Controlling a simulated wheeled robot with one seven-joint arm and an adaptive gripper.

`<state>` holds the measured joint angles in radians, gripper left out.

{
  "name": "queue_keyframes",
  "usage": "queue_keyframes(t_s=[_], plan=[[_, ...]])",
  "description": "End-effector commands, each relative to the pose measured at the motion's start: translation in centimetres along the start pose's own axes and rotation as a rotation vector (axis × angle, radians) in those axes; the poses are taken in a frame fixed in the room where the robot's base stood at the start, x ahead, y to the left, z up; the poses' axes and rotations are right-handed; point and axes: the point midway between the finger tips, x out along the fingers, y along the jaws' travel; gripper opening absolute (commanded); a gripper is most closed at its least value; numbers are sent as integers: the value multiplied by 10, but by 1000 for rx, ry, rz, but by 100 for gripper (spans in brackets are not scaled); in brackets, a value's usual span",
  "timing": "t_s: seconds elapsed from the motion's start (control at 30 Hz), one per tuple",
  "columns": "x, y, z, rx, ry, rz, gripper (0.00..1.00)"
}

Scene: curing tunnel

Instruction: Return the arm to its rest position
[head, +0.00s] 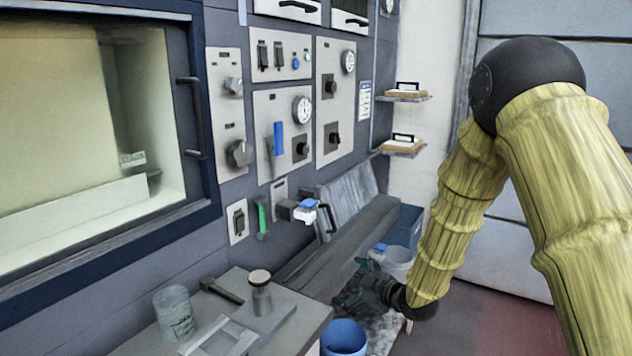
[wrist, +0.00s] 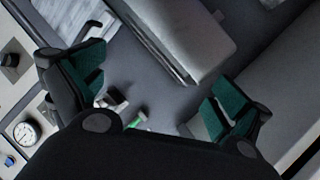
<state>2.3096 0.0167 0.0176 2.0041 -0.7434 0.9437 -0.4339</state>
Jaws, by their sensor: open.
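My arm, in a yellow ribbed sleeve, comes down the right side of the head view. My gripper (head: 352,294) is at its lower end, low in front of the wall panels and above a grey surface. In the wrist view my gripper (wrist: 150,95) has its two green-padded fingers spread wide apart. Nothing is held between them. Beyond the fingers the wrist view shows a grey panel surface with a green handle (wrist: 138,118) and a long grey block-like part.
A bench (head: 130,345) at the front left holds a cup (head: 174,314), a hammer (head: 222,290) and a capped jar (head: 260,292). A blue bin (head: 343,338) and a white bucket (head: 397,262) stand near my gripper. A grey sloped ledge (head: 350,235) runs along the wall.

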Motion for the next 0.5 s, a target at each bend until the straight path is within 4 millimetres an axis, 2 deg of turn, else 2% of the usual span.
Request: queue_keyframes(t_s=[0.03, 0.2, 0.37, 0.5], plan=[[-6, -21, 21, 68, -51, -14, 100], [-32, -89, 88, 287, -220, -39, 100], [-68, -156, 141, 480, -390, -54, 100], [-109, -214, 178, 636, -546, -58, 100]])
